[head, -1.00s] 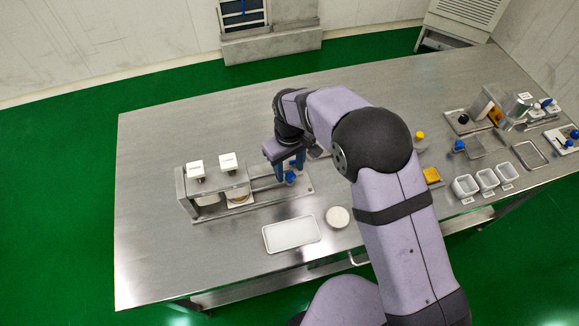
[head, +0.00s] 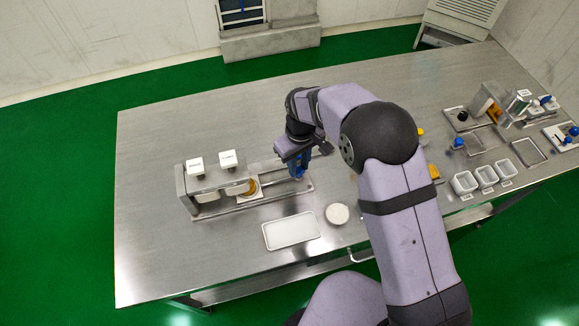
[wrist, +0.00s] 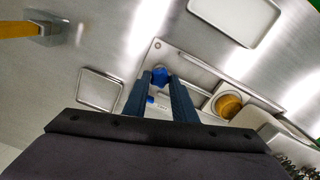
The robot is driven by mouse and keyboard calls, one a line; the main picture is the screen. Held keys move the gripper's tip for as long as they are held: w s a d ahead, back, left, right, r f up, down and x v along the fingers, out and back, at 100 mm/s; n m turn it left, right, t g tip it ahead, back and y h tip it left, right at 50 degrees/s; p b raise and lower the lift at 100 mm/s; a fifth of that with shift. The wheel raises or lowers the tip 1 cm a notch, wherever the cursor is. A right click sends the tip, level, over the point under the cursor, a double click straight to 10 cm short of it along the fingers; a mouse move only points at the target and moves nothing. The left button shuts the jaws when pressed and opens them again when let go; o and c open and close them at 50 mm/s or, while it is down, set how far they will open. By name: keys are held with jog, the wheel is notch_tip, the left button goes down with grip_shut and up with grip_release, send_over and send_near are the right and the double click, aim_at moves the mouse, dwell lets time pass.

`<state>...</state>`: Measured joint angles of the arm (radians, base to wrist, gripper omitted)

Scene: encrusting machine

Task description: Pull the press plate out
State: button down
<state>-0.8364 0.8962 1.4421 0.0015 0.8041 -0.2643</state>
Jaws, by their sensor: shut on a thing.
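The press plate (head: 254,200) is a pale plate with a round yellow-brown piece on it. It sits at the right side of the press, partly under the press's upper frame, on a long metal base. A bar runs right from it to a blue knob (wrist: 160,75). My gripper (head: 299,176) is shut on the knob, at the right part of the base. The wrist view shows the knob between my blue fingertips and the round yellow piece (wrist: 229,105) to the right. In the head view my fingers largely hide the knob.
The press frame (head: 184,190) carries two white blocks on top. A white tray (head: 291,232) and a round white disc (head: 337,213) lie in front. Several white containers (head: 465,183) and other machine parts stand at the right. The table's left part is clear.

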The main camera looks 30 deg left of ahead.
jog(key=w+d+b, duration=0.1)
jog(key=w+d, duration=0.5)
jog(key=w, duration=0.1)
jog(key=shift+d, duration=0.4)
jog(key=c, duration=1.5)
grip_release()
jog(key=shift+w+d, duration=0.1)
jog(key=shift+o, duration=0.2)
jog(key=shift+r, duration=0.1)
notch_tip(320, 180, up, 7)
jog(key=b, duration=0.2)
jog(key=shift+b, duration=0.3)
jog(key=shift+r, duration=0.1)
